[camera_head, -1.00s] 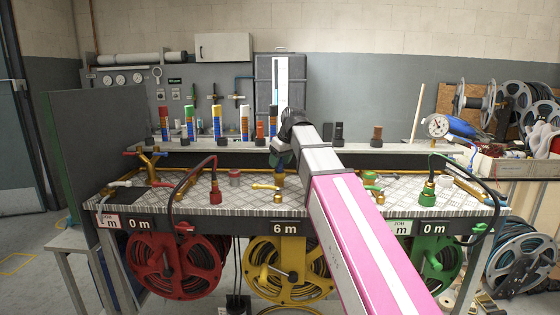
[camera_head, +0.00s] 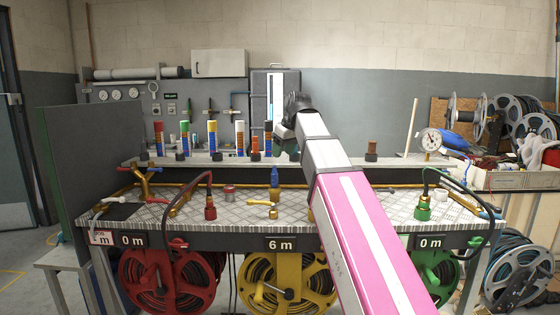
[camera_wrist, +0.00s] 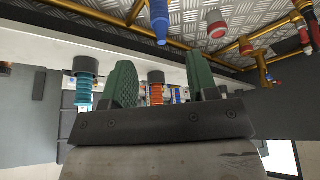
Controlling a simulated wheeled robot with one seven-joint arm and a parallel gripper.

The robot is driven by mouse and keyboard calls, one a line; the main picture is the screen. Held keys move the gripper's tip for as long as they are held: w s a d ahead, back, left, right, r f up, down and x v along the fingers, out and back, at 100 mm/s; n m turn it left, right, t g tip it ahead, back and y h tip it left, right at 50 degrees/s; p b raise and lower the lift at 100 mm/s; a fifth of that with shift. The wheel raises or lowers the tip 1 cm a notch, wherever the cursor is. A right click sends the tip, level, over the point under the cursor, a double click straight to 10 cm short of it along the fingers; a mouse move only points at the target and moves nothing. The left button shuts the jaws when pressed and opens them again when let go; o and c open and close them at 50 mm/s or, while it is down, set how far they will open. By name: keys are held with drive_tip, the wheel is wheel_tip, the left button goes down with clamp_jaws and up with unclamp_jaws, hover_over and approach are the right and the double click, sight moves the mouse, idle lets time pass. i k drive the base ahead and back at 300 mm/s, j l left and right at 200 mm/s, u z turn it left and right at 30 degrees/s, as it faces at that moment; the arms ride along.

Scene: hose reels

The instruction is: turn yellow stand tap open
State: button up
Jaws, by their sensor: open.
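The yellow stand tap (camera_head: 264,204) is a small brass-yellow tap on the checker-plate bench top, above the yellow reel (camera_head: 289,284). Its lever lies sideways, pointing left in the head view. My gripper (camera_head: 282,142) is behind and above the tap, near the back shelf, and does not touch it. In the wrist view my gripper (camera_wrist: 160,84) shows two green fingers spread apart with nothing held between them. An orange ribbed fitting appears beyond the gap. The yellow tap cannot be made out for certain in the wrist view.
A blue-tipped nozzle (camera_head: 275,177) stands behind the tap. Red (camera_head: 210,212) and green (camera_head: 423,212) hose fittings stand left and right on the bench. Several coloured canisters line the back shelf (camera_head: 205,159). My arm hides the bench right of the tap.

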sight(250, 202)
drive_tip(key=k, duration=1)
